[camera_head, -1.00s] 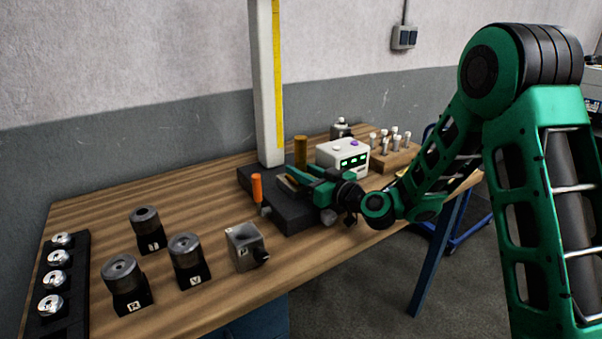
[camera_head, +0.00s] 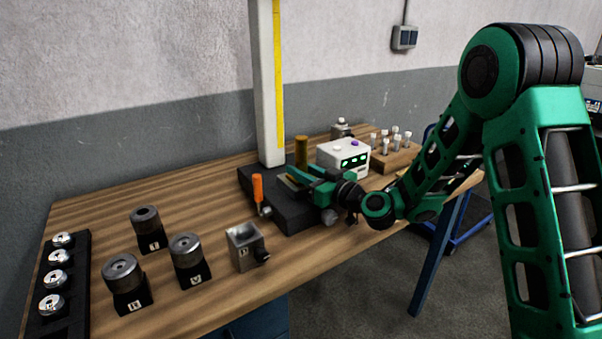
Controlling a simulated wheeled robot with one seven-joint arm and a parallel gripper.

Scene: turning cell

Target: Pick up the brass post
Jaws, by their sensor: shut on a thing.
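My gripper (camera_head: 290,179), with green fingers, reaches in from the right, low over a dark block. The post looks upright.
A dark block (camera_head: 294,217) lies under my gripper, with an orange-handled tool (camera_head: 257,187) at its left. A white box with green lights (camera_head: 343,157) stands close on the right. Lettered holders (camera_head: 186,262) fill the front left.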

